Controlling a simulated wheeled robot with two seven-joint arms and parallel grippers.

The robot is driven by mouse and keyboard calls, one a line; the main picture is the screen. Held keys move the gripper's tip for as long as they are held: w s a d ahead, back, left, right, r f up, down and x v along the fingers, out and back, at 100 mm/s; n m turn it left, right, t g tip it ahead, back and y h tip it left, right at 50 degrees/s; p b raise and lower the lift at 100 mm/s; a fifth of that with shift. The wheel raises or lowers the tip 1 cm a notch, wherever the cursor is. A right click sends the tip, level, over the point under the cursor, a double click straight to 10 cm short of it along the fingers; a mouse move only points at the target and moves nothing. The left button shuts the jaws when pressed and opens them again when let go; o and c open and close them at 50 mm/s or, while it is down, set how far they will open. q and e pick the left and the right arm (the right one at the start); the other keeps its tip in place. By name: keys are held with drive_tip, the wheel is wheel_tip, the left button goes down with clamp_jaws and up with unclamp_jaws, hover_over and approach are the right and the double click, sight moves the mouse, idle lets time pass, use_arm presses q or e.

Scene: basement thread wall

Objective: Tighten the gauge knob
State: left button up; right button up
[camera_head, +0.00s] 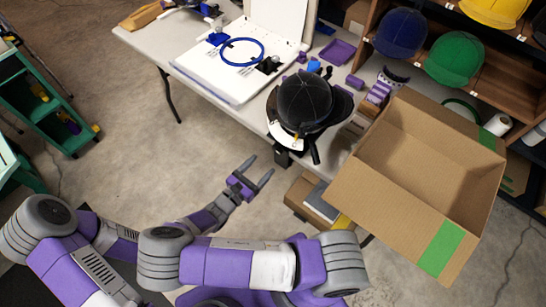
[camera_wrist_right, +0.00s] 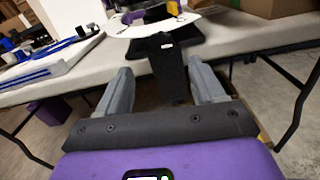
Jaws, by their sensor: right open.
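A black cap (camera_head: 304,101) sits on a stand at the near edge of the white table. A black clamp-like mount (camera_head: 283,157) is under it, at the table edge. In the right wrist view this black bracket (camera_wrist_right: 168,65) hangs down in front of the table edge, below a white curved plate (camera_wrist_right: 150,23). I cannot clearly make out the gauge knob. My right gripper (camera_head: 257,170) is open and empty, in front of and just left of the mount. In the wrist view its fingers stand apart on either side of the bracket's lower part. My left gripper is not in view.
The white table (camera_head: 185,62) holds a blue hoop (camera_head: 242,52) on a white board and small purple parts. A large open cardboard box (camera_head: 385,222) stands close on the right. Shelves with caps are behind. A green cart (camera_head: 45,110) stands at left. Floor between is clear.

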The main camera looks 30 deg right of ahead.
sight(276, 152)
drive_tip(key=b+x, duration=0.1)
drive_tip(key=x, duration=0.6)
drive_tip(key=shift+s+b, duration=0.1)
drive_tip(key=shift+b, duration=0.25)
drive_tip(key=c, duration=1.1)
